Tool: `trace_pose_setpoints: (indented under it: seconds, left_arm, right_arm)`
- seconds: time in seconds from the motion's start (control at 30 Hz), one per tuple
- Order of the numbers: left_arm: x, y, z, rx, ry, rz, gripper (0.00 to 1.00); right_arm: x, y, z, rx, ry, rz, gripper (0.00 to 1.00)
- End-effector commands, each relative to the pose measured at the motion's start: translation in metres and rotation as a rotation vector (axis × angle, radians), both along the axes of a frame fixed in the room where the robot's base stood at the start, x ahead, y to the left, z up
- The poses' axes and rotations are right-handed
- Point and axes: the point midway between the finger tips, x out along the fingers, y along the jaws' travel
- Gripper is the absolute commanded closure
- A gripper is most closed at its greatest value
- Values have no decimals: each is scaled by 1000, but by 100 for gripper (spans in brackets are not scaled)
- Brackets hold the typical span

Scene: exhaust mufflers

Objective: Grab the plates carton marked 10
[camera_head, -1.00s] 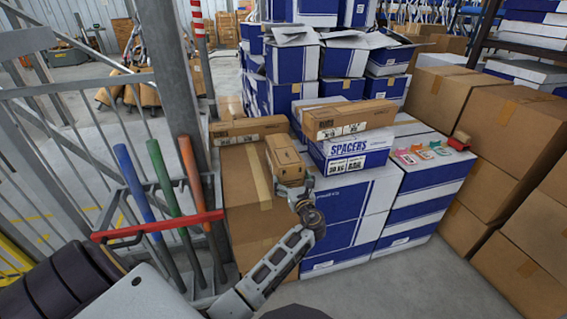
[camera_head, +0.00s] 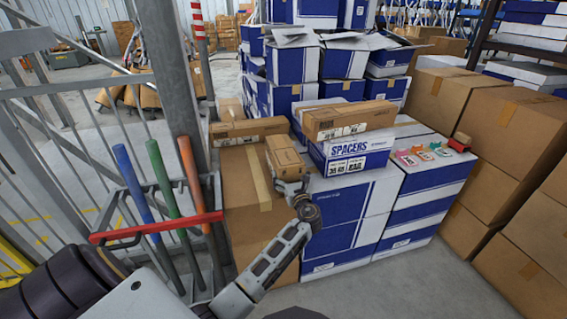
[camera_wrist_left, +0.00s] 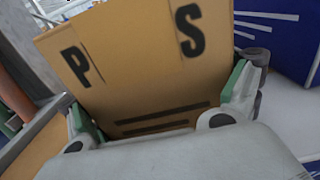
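A small brown carton (camera_head: 285,154) is at the end of my left arm, above the front left of the stack. In the left wrist view this carton (camera_wrist_left: 150,60) shows a large dark "P" and "S"; I see no number 10 on it. My left gripper (camera_head: 290,183) is at its near end. In the wrist view the gripper's green-padded fingers (camera_wrist_left: 163,100) lie along both sides of it, seemingly closed on it. Another brown carton (camera_head: 248,130) lies behind it, and a third (camera_head: 348,119) lies on the SPACERS box. Their small print is unreadable. My right gripper is out of view.
The blue and white SPACERS box (camera_head: 355,160) sits on stacked blue and white boxes (camera_head: 345,205). A large brown box (camera_head: 245,205) stands to the left. A rack with a red bar (camera_head: 150,230) holds coloured tubes. Small coloured packs (camera_head: 422,152) lie at the right.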

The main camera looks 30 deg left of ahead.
Motion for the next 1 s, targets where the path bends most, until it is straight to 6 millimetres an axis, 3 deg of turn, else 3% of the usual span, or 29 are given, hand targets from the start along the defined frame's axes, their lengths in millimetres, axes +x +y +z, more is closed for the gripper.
trace_pose_setpoints:
  seconds: [0.03,0.33,0.73,1.0]
  left_arm:
    - [0,0,0,0,0,0,30]
    - [0,1,0,0,0,1,68]
    - [1,1,7,3,-5,0,68]
    - [1,1,27,2,-7,0,68]
  right_arm:
    - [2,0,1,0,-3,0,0]
    - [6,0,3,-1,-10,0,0]
    - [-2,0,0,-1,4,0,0]
    - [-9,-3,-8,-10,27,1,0]
